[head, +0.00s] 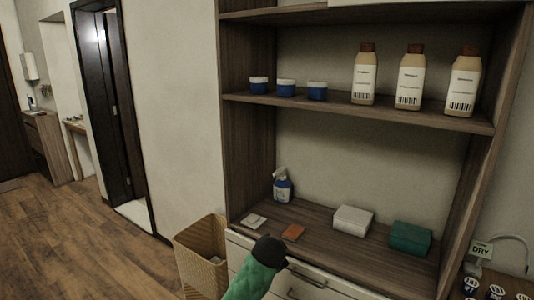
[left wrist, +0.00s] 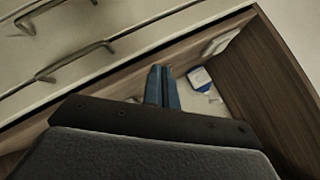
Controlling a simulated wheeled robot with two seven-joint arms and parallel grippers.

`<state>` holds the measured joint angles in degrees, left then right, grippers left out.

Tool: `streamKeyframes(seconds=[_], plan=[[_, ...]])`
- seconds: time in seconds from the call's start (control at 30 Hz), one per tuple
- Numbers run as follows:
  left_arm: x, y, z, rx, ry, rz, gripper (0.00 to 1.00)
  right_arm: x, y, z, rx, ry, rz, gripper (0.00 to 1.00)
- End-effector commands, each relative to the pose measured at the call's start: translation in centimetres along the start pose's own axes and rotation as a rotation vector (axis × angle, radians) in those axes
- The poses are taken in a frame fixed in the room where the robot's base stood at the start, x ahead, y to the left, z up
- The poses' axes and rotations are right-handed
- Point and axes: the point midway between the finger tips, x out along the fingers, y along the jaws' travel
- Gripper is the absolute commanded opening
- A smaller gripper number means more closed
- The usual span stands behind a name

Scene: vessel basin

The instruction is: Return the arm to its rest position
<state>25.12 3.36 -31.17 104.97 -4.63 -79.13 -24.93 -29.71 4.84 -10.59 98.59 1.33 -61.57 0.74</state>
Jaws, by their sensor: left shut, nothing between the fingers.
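My left gripper (left wrist: 163,86) shows in the left wrist view as two blue-grey fingers close together, shut and empty. Behind its fingers is the cabinet's worktop, with a white-and-blue item (left wrist: 199,78) beyond them, apart from the fingers. In the head view my green arm with a dark end (head: 262,262) rises from the bottom edge in front of the drawers; the fingers cannot be made out there. My right gripper is in neither view.
A wicker basket (head: 200,255) stands left. Floor (head: 70,225) farther left is clear.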

Motion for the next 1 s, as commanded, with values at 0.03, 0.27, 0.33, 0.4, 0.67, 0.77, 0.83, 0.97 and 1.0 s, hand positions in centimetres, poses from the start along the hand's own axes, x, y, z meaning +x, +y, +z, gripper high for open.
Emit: streamKeyframes(seconds=[0.03, 0.27, 0.33, 0.4, 0.67, 0.77, 0.83, 0.97, 1.0], plan=[[1.1, 1.8, 2.2, -0.031, -0.019, 0.027, 0.00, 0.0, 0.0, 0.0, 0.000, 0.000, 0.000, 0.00], [4.4, 9.2, 11.2, -0.169, -0.099, 0.122, 0.00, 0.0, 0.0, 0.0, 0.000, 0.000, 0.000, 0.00], [5.1, 11.6, 14.0, -0.211, -0.125, 0.148, 0.00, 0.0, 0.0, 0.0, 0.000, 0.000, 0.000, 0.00], [5.6, 14.1, 16.9, -0.254, -0.154, 0.174, 0.00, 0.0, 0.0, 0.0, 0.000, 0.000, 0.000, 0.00], [6.1, 23.4, 27.7, -0.407, -0.267, 0.256, 0.00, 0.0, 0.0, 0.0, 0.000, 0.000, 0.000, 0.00], [5.6, 27.2, 31.9, -0.464, -0.315, 0.283, 0.00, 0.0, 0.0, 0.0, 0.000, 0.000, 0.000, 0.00], [5.0, 29.8, 34.9, -0.505, -0.350, 0.301, 0.00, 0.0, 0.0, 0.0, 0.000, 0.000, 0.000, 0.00], [3.5, 34.7, 40.3, -0.577, -0.416, 0.330, 0.00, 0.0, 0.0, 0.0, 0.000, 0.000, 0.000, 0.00], [2.9, 36.2, 42.0, -0.599, -0.438, 0.337, 0.00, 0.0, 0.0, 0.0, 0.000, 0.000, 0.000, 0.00]])
